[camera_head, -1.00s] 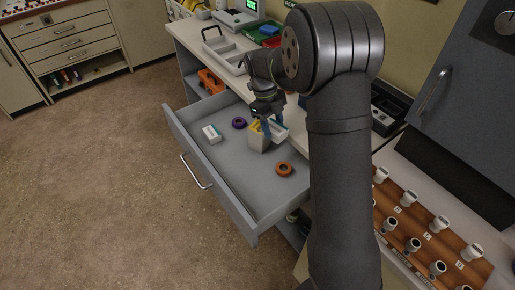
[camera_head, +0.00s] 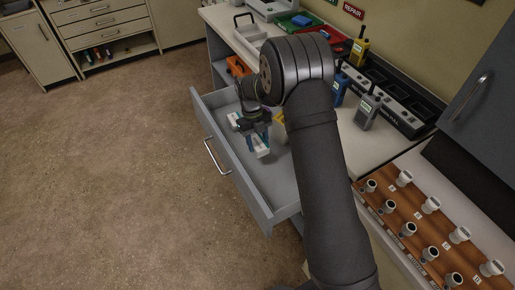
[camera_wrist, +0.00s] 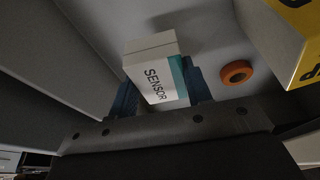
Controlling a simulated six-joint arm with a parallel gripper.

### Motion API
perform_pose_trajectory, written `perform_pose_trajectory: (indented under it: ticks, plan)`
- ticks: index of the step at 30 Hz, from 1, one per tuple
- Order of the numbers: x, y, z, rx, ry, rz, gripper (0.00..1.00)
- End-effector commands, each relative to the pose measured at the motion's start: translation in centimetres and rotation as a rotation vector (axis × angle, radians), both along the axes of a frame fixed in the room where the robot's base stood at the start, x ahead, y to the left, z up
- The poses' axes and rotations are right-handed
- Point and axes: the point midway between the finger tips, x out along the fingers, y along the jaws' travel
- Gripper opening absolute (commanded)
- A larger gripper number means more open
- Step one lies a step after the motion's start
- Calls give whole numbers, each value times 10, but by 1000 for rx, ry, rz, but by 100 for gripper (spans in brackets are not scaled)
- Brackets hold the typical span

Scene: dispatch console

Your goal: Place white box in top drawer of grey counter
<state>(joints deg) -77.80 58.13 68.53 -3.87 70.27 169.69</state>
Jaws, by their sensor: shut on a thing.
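My gripper (camera_head: 257,142) is shut on a white box (camera_head: 262,152) and holds it inside the open top drawer (camera_head: 240,172) of the grey counter. In the wrist view, the white box (camera_wrist: 155,70) has a teal stripe and the word SENSOR, with my blue fingertips (camera_wrist: 162,95) on either side of it. The box is close to the drawer's front panel; I cannot tell whether it touches the drawer floor.
A yellow-and-white box (camera_head: 279,119) is in the drawer, mostly behind my arm; it also shows in the wrist view (camera_wrist: 302,35). An orange ring (camera_wrist: 237,72) lies on the drawer floor. Radios (camera_head: 369,108) and a charger rack (camera_head: 400,110) stand on the counter top.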

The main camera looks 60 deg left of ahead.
Motion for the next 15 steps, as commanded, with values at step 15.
perform_pose_trajectory:
  ticks: [15]
  plan:
    - [-2,2,-41,1,0,1,22]
